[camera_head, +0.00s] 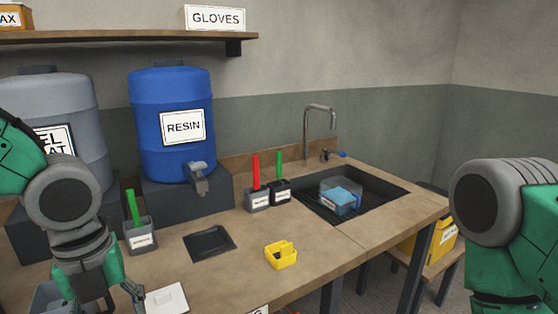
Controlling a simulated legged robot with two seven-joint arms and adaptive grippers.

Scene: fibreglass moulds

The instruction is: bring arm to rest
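My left arm comes in from the left, and its gripper (100,293) points down over the front left of the workbench (205,285). Its fingers are spread apart, with no object visible between them; the lowest part is cut off by the frame. A white card (167,299) lies just right of the gripper, and a grey container (46,298) is partly hidden behind it. My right arm is at the right edge, clear of the bench; its gripper is out of the frame.
A grey holder with a green-handled tool (140,237) stands behind the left gripper. Two tool holders (257,199) stand beside the sink (385,190), which holds a blue-filled clear box (341,198). A blue resin drum (172,110) stands behind.

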